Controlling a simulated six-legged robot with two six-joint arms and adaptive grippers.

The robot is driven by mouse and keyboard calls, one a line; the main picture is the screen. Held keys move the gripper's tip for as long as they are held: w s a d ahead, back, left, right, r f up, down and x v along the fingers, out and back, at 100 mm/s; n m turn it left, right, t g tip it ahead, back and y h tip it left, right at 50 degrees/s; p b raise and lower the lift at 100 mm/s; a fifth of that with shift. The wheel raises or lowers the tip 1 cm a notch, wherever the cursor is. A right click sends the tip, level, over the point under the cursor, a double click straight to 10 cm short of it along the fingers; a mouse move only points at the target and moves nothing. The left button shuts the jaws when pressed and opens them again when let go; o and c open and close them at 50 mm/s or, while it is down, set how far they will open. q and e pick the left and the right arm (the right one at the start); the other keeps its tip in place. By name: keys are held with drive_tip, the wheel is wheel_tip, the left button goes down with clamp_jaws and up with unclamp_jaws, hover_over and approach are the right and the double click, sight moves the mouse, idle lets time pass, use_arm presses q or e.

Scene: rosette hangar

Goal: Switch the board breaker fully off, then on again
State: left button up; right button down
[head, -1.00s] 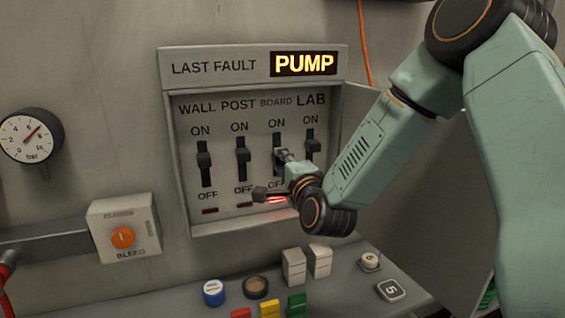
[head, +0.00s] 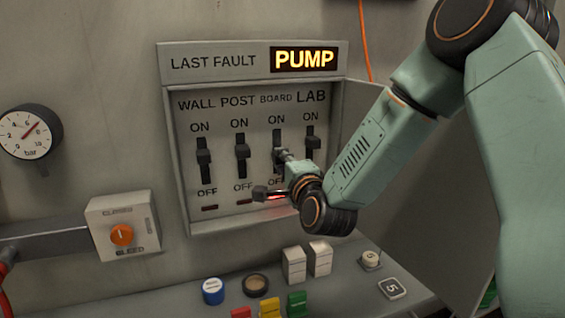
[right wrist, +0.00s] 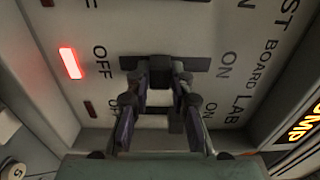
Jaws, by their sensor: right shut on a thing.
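The breaker panel (head: 185,214) stands upright on the wall, with levers under WALL, POST, BOARD and LAB. My right gripper (head: 284,157) is shut on the dark BOARD lever (head: 277,143). In the right wrist view, the fingers (right wrist: 160,88) hold both sides of the BOARD lever (right wrist: 160,68), about midway along its slot between OFF and ON. The red lamp (right wrist: 70,62) on the BOARD line's OFF side is lit. The lower part of this slot is hidden in the head view. My left gripper is not in view.
The WALL lever (head: 203,157), POST lever (head: 241,151) and LAB lever (head: 312,143) stand close beside it. A lit display (head: 304,60) reads PUMP. A bleed knob (head: 121,235) and gauge (head: 29,132) are at the left. A console with coloured buttons (head: 213,291) is below.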

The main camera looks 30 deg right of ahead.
drive_tip(key=shift+s+f+b, duration=0.1)
drive_tip(key=shift+f+b, duration=0.5)
drive_tip(key=shift+f, duration=0.45)
drive_tip(key=c, duration=1.2)
unclamp_jaws()
drive_tip(key=shift+o, duration=0.2)
drive_tip(key=shift+r, duration=0.1)
drive_tip(key=v, duration=0.7)
drive_tip(key=shift+s, duration=0.2)
drive_tip(key=shift+o, duration=0.5)
